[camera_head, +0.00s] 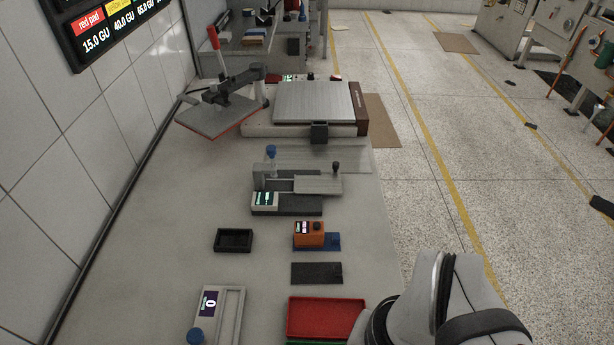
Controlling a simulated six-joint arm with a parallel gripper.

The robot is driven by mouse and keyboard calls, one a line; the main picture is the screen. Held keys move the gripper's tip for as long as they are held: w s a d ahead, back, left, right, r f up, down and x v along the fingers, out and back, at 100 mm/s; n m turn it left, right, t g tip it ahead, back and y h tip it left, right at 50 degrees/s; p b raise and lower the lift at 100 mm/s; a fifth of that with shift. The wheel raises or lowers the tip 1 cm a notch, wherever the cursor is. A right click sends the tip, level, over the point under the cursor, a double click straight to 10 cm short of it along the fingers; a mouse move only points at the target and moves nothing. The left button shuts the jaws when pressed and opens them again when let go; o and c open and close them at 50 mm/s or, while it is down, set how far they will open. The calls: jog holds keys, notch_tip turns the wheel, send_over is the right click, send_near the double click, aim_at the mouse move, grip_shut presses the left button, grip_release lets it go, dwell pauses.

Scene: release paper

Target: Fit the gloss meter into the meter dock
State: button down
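The gloss meter seems to be the small orange block (303,240) with a dark round knob on top and a small lit display on its left. It sits upright on or against a flat blue pad (333,243), right of the middle of the bench. The meter dock seems to be the open black tray (233,250) to its left; it looks empty, and the two stand apart with bare bench between. My arm shows at the bottom right as grey and black links. My gripper is out of the picture, so its fingers cannot be seen.
A flat dark pad (316,273) and a red tray (326,318) lie nearer. A grey fixture with a blue knob (195,336) is at the front left. A display device (265,198) stands behind the orange block. A press with a red-handled lever (214,40) is farther back.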

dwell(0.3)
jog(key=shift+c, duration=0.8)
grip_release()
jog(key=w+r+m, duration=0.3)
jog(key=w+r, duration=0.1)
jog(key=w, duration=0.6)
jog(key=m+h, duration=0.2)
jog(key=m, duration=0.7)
send_over(308, 228)
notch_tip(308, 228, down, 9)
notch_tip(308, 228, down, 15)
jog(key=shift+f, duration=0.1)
